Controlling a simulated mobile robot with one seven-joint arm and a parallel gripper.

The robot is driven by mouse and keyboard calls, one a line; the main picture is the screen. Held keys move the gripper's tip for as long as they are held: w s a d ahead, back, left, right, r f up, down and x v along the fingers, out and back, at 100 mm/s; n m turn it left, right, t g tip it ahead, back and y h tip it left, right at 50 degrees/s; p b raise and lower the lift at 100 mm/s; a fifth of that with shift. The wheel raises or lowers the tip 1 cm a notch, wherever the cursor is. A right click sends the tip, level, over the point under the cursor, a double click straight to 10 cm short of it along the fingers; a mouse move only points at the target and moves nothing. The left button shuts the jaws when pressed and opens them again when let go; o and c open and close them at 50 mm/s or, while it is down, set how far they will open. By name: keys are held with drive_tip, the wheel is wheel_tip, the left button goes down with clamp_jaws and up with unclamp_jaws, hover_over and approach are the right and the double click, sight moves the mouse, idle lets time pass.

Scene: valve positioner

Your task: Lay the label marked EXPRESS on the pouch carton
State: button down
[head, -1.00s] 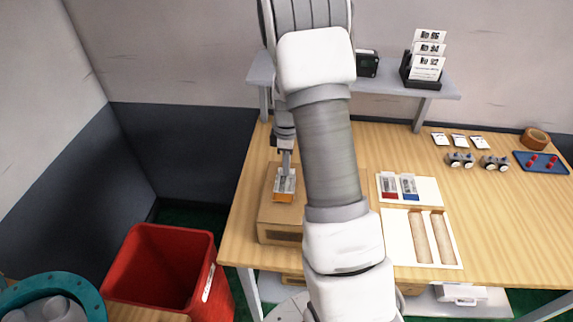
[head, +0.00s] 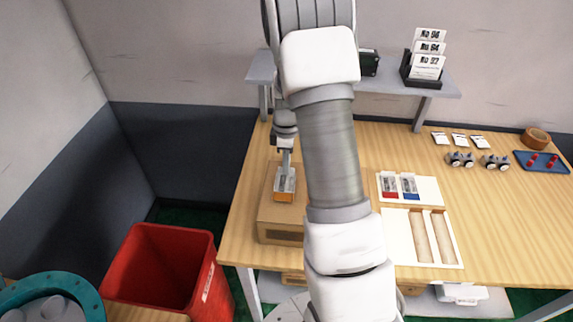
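The pouch carton (head: 280,229) is a brown box at the left end of the wooden table. A small label with an orange band (head: 284,197) is over the carton's top, directly below my gripper (head: 286,172). Its print is too small to read as EXPRESS. I cannot tell whether the label touches the carton or is held just above it. My gripper points down at the label; its fingers are too small to show whether they are open or shut. My arm hides the carton's right side.
A white tray (head: 431,184) holds a red-banded label (head: 390,187) and a blue-banded label (head: 409,187). A white holder (head: 398,238) with brown slots lies in front. A shelf (head: 405,86) stands behind. A red bin (head: 160,268) is at the left.

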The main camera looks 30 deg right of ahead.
drive_tip(key=shift+f+b, duration=0.55)
drive_tip(key=shift+b, duration=0.2)
idle(1.3)
drive_tip(key=c, duration=1)
unclamp_jaws()
drive_tip(key=shift+r, duration=0.1)
wheel_tip(320, 180, up, 17)
drive_tip(key=s+a+r+m+t, duration=0.2)
drive_tip(key=s+a+r+m, duration=0.1)
drive_tip(key=s+a+r, duration=0.25)
drive_tip(key=s+a+r+m+t, duration=0.1)
drive_tip(key=s+a+m, duration=0.1)
drive_tip(key=s, duration=0.3)
drive_tip(key=s+a+r+m+t, duration=0.1)
drive_tip(key=s+a+m, duration=0.2)
drive_tip(key=s, duration=0.3)
drive_tip(key=s+a+m+t, duration=0.1)
drive_tip(key=s+a+m, duration=0.2)
drive_tip(key=s, duration=0.3)
drive_tip(key=shift+s+a+r+t, duration=0.1)
drive_tip(key=shift+a+r+t, duration=0.25)
drive_tip(key=shift+a, duration=0.5)
